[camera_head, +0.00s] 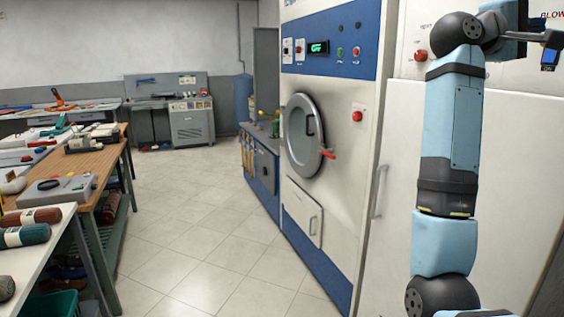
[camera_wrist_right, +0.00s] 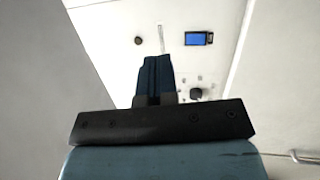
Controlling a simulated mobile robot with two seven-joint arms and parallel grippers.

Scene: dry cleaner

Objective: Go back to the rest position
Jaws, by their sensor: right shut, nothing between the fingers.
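My right arm rises along the right side of the head view. My right gripper (camera_head: 548,37) is at the top right corner, in front of the upper part of the white machine cabinet, and partly cut off by the frame's edge. In the right wrist view my right gripper (camera_wrist_right: 157,62) has its two dark blue fingers together, with nothing between them. My left arm and left gripper are not in the head view.
A white and blue dry-cleaning machine (camera_head: 330,200) with a round door (camera_head: 303,135) stands left of my right arm. A white cabinet panel (camera_head: 400,150) is close behind the arm. A wooden table (camera_head: 95,160) stands left. The tiled floor (camera_head: 190,230) between is clear.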

